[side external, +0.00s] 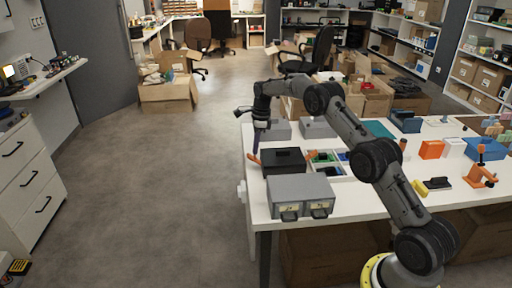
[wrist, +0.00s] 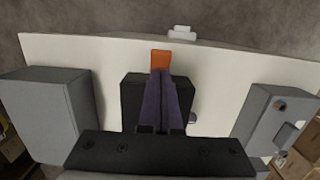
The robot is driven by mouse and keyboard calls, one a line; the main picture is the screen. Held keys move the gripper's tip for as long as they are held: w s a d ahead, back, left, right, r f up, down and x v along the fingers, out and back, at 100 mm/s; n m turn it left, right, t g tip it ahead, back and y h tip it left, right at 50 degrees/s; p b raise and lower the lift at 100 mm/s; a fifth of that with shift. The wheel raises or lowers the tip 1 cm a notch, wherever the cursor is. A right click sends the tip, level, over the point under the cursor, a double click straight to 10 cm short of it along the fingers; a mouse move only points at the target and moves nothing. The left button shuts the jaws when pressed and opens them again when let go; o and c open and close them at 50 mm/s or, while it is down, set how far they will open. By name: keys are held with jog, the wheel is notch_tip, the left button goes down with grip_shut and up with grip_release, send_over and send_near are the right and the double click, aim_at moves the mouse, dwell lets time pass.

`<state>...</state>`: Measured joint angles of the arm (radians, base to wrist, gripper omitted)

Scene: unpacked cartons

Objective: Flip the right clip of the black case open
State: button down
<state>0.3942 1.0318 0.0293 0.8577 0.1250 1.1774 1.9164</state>
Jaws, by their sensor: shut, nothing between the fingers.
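The black case (side external: 284,162) lies flat on the white table near its left edge, its lid down. One orange clip (side external: 254,159) shows on its left side and another orange clip (side external: 309,153) on its right side; both look slanted outward. My gripper (side external: 255,150) points down at the left side of the case, close to the left-hand clip. In the wrist view, my gripper's purple fingers (wrist: 160,74) are together over the case (wrist: 131,100), with the tips at an orange clip (wrist: 160,59). Touching cannot be told. The far clip is hidden there.
A grey instrument with two dials (side external: 302,193) stands in front of the case. Grey boxes (side external: 318,127) stand behind it. A tray with green and blue parts (side external: 325,158) lies to the right. The table edge (wrist: 90,45) is just beyond the near clip.

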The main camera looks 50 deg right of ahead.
aim_at(257, 160)
jog(key=shift+s+d+f, duration=0.35)
jog(key=shift+s+d, duration=0.15)
notch_tip(257, 160, up, 10)
jog(key=shift+w+a, duration=0.3)
jog(key=shift+a, duration=0.05)
dwell(0.4)
